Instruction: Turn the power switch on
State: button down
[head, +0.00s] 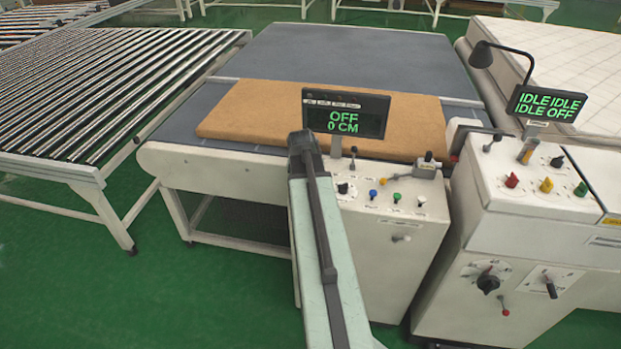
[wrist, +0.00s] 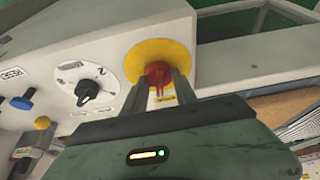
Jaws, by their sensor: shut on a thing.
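In the wrist view a red switch knob (wrist: 157,70) stands on a round yellow plate (wrist: 140,58) on the white control panel. My gripper (wrist: 158,86) is shut on the red knob, one finger on each side. In the head view my arm hides the gripper and the red knob. The console display (head: 345,119) above the panel reads OFF and 0 CM.
Beside the red knob are a black dial (wrist: 87,92), a blue button (wrist: 22,103) and a yellow button (wrist: 42,123). A brown mattress slab (head: 250,112) lies on the conveyor behind the console (head: 385,250). A second console (head: 525,225) stands at the right.

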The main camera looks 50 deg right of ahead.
jog(key=m, duration=0.2)
jog(key=m+g, duration=0.2)
jog(key=m, duration=0.1)
jog(key=shift+w+a+m, duration=0.2)
jog(key=shift+w+m, duration=0.05)
jog(key=shift+m, duration=0.05)
jog(key=shift+m+g, duration=0.7)
jog(key=shift+m, duration=1.1)
jog(key=shift+r, duration=0.1)
jog(key=shift+w, duration=0.1)
jog(key=c, duration=1)
grip_release()
jog(key=p+v, duration=0.7)
jog(key=shift+a+r, duration=0.2)
jog(key=shift+r, duration=0.05)
